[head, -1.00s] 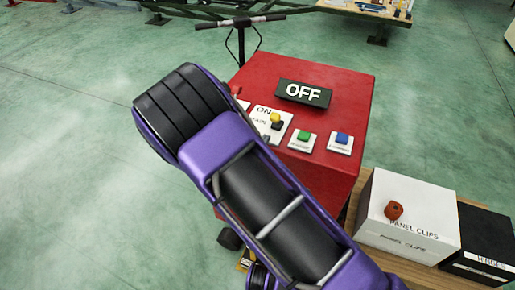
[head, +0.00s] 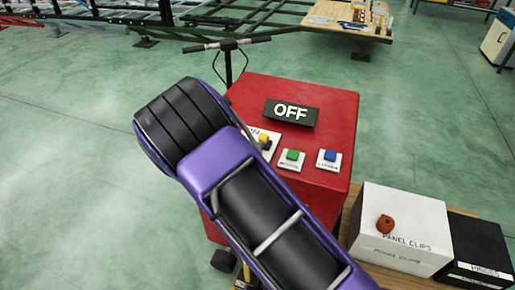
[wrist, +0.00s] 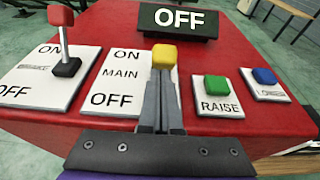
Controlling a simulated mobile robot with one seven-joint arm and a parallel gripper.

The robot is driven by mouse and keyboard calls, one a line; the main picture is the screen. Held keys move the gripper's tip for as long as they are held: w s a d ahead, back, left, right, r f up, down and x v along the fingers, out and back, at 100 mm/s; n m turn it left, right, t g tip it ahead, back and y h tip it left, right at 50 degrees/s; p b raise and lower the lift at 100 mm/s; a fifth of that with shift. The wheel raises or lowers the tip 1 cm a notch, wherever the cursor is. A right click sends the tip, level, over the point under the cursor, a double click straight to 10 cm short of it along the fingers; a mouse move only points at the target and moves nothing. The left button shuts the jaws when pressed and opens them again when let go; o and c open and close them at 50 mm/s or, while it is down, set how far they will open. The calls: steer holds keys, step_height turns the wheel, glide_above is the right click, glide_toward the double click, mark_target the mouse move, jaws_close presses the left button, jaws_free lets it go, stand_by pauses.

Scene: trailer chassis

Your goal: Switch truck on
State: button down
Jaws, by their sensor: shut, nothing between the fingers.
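The truck's red control box (head: 330,105) carries a black display (head: 291,112) that reads OFF. The display also shows in the wrist view (wrist: 178,20). The yellow-knobbed switch (wrist: 164,56) stands on a white plate (wrist: 112,84) marked ON, MAIN and OFF. Its yellow knob also shows in the head view (head: 264,139), partly beside my arm. My gripper (wrist: 160,80) is shut and empty, its fingers in front of the switch and hiding its stem. I cannot tell whether they touch it.
A red-knobbed lever (wrist: 61,30) stands left of the main switch. A green RAISE button (wrist: 215,86) and a blue button (wrist: 264,76) sit to the right. A white panel clips box (head: 400,225) and a black box (head: 478,245) stand right of the red box.

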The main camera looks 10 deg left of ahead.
mark_target(262, 135)
steer(key=shift+w+r+g+p, duration=0.2)
steer(key=shift+r+g+p, duration=0.1)
steer(key=shift+r+g, duration=0.1)
steer(key=shift+w+r+g, duration=0.2)
steer(key=shift+r+g, duration=0.05)
steer(key=shift+g, duration=0.05)
steer(key=g, duration=0.1)
steer(key=g+p, duration=0.1)
steer(key=shift+w+d+r+g+y, duration=0.15)
steer(key=shift+w+r+g+y, duration=0.15)
steer(key=shift+w+r, duration=0.1)
steer(key=shift+f, duration=0.1)
steer(key=shift+w+d+r+b, duration=0.15)
steer(key=shift+w+r, duration=0.25)
steer(key=shift+w, duration=0.25)
steer(key=shift+w+r+b, duration=0.15)
steer(key=shift+w+r, duration=0.25)
steer(key=shift+w, duration=0.25)
steer(key=shift+w+d+r+b, duration=0.15)
steer(key=shift+w, duration=0.7)
steer(key=shift+w+d+r+b, duration=0.1)
steer(key=shift+w+r+b, duration=0.05)
steer(key=shift+w, duration=0.7)
steer(key=shift+w+r, duration=0.2)
